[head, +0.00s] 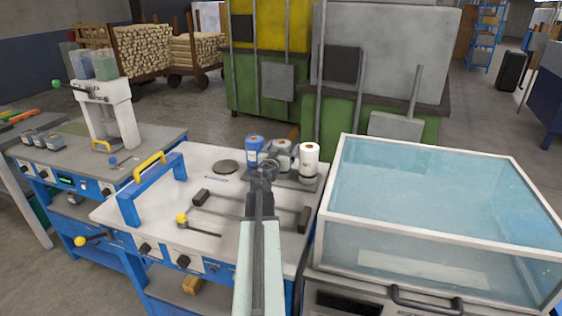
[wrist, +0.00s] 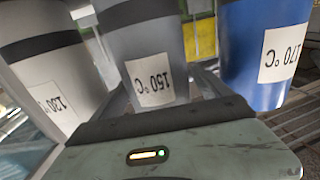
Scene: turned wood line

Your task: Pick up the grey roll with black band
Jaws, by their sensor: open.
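The grey roll with black band (wrist: 148,50) fills the middle of the wrist view, its 150 °C label upside down. In the head view the grey roll (head: 283,147) stands between the blue and white rolls, partly hidden by my gripper. My gripper (head: 266,166) is open in front of it. In the wrist view my gripper (wrist: 163,90) has its fingers on either side of the grey roll's labelled end. I cannot tell whether they touch it.
A blue roll (head: 254,151) marked 170 °C and a white roll (head: 309,161) marked 130 °C, also black-banded, stand close on either side. A clear-covered box (head: 430,185) is to the right. A blue frame with yellow handle (head: 152,188) is left on the bench.

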